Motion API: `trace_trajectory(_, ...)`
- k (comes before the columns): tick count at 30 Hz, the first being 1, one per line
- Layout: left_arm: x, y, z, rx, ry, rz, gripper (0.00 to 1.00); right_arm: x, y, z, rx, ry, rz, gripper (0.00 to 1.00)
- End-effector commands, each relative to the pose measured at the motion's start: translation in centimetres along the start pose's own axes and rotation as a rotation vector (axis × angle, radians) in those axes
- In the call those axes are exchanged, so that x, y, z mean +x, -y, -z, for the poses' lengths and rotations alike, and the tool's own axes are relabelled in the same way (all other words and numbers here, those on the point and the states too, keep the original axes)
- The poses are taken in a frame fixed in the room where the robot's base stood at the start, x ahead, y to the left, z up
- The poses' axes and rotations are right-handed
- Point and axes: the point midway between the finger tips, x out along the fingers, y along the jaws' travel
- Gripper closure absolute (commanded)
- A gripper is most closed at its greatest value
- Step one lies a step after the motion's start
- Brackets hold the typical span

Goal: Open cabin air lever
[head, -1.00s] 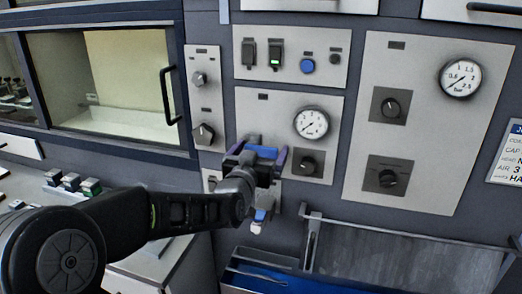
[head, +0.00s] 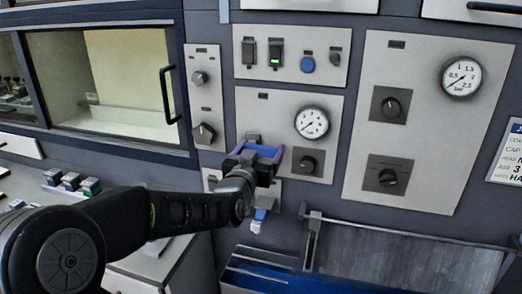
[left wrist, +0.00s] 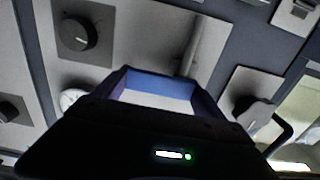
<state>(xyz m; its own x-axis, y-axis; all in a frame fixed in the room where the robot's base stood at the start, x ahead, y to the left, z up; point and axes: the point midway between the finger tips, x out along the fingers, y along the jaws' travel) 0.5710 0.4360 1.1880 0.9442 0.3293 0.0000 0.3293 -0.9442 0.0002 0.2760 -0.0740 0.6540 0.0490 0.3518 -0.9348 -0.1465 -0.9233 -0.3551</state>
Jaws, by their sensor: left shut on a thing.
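My left gripper (head: 262,154) is at the lower left of the middle control panel (head: 283,103), in front of its surface. It is shut on a grey lever (head: 251,137), most of which the gripper hides in the head view. In the left wrist view, a pale bar that looks like the lever (left wrist: 204,42) runs up from behind the gripper's blue and purple fingers (left wrist: 160,84). The exact contact is hidden. My right gripper is not in view.
A gauge (head: 311,122) and a dark knob (head: 307,162) sit right of the gripper. Another knob (head: 204,133) is on the narrow panel at left. Below are a grey rail (head: 400,231) and a blue surface (head: 265,278). A glazed door (head: 100,85) stands at left.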

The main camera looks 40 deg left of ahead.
Motion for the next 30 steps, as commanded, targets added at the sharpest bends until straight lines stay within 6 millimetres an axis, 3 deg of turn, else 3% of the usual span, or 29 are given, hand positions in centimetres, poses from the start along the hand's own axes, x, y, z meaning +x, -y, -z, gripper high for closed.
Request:
trace_trajectory(3,0.0,0.0,0.0,0.000,0.000,-0.001,0.92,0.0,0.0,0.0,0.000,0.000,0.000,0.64)
trace_trajectory(14,0.0,-0.1,-0.1,-0.037,0.000,-0.001,0.92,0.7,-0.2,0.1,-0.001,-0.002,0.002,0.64)
trace_trajectory(30,0.0,0.0,0.6,-0.395,-0.003,-0.002,0.92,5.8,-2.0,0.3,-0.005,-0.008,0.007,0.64)
